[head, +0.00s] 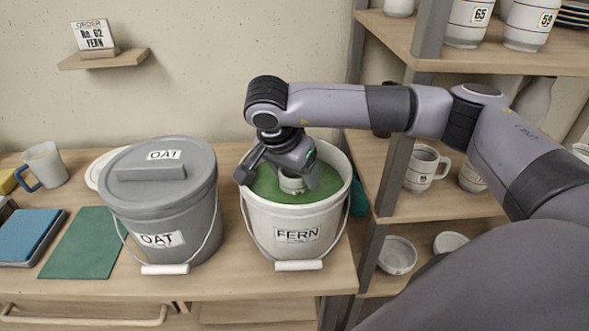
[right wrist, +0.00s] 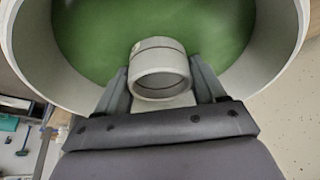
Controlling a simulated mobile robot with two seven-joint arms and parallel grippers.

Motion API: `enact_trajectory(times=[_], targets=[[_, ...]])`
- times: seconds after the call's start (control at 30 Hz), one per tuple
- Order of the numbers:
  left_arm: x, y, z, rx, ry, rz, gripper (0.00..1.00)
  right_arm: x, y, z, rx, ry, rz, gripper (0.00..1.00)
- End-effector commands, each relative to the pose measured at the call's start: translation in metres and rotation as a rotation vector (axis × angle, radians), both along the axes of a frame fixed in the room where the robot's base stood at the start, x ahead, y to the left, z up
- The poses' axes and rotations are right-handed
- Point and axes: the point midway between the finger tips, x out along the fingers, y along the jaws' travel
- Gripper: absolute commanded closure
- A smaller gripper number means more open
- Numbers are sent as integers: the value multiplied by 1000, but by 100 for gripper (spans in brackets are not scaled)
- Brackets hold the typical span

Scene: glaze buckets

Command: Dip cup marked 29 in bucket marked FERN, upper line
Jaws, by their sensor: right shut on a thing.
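The FERN bucket (head: 297,237) is white, open and holds green glaze (head: 268,188). The glaze also fills the right wrist view (right wrist: 90,35). My right gripper (head: 284,176) reaches down inside the bucket mouth. In the right wrist view its two fingers (right wrist: 160,82) are shut on a pale cup (right wrist: 157,56), one on each side. The cup (head: 291,185) shows at the green surface in the head view. I cannot tell how deep it sits, and no number on it is readable. My left gripper is out of view.
The lidded grey OAT bucket (head: 160,205) stands close left of FERN. A mug (head: 46,163), a green mat (head: 80,243) and a blue pad (head: 28,235) lie further left. Shelves (head: 450,205) with cups and bowls stand right. An order card (head: 94,35) reads No. 62 FERN.

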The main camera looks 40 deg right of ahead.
Motion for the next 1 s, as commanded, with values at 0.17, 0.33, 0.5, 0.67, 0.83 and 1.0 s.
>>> enact_trajectory(times=[0.17,0.33,0.5,0.67,0.83,1.0], targets=[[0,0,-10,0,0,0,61,0,0,-13,0,0,0,67],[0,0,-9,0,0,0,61,0,0,-12,-1,0,0,67],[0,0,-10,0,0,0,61,0,0,-12,-1,0,0,67],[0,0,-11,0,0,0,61,0,0,-13,-1,0,0,67],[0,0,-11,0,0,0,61,0,0,-13,-1,0,0,67],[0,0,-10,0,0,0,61,0,0,-13,-1,0,0,67]])
